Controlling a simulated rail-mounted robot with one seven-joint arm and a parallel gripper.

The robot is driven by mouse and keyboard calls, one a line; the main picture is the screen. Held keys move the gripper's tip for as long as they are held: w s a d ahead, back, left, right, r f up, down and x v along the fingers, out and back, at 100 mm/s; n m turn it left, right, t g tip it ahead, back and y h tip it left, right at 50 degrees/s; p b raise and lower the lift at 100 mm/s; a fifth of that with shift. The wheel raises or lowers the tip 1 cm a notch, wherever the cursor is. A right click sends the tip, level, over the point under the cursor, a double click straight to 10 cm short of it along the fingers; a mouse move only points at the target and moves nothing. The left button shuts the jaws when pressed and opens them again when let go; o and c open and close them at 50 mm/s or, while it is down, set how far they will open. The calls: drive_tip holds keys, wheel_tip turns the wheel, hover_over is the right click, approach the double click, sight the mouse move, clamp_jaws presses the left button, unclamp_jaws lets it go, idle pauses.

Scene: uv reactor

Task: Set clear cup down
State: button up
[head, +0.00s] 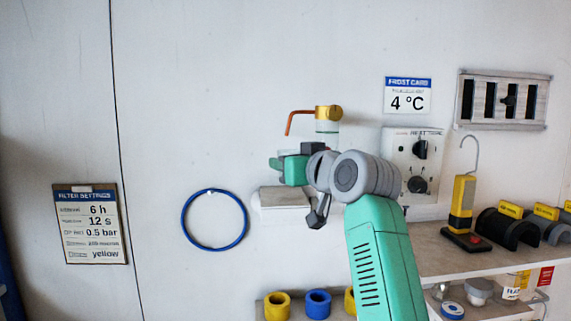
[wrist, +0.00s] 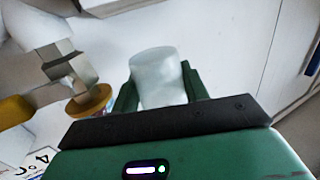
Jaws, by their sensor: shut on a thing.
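The clear cup (wrist: 157,80) shows in the wrist view as a pale, translucent cylinder between the two dark green fingers of my gripper (head: 283,166). My gripper is shut on it, with a finger on each side. In the head view my gripper is close to the wall, below and left of a brass fitting (head: 328,112) with a copper pipe. I cannot clearly make out the cup there; the gripper and wrist hide that spot. A small pale ledge (head: 285,198) is on the wall just below my gripper.
A blue ring (head: 186,226) hangs left of the ledge. Yellow and blue collars (head: 318,304) sit below. At right are a control box (head: 401,155) with knobs and a shelf (head: 465,262) holding a yellow hooked lamp (head: 462,205) and black clamps. The wall at upper left is clear.

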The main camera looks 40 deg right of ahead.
drive_tip(key=shift+x, duration=1.1)
drive_tip(key=shift+f+p, duration=0.8)
drive_tip(key=shift+f, duration=1.05)
drive_tip(key=shift+f, duration=0.15)
drive_tip(key=o, duration=1)
drive_tip(key=shift+c, duration=0.2)
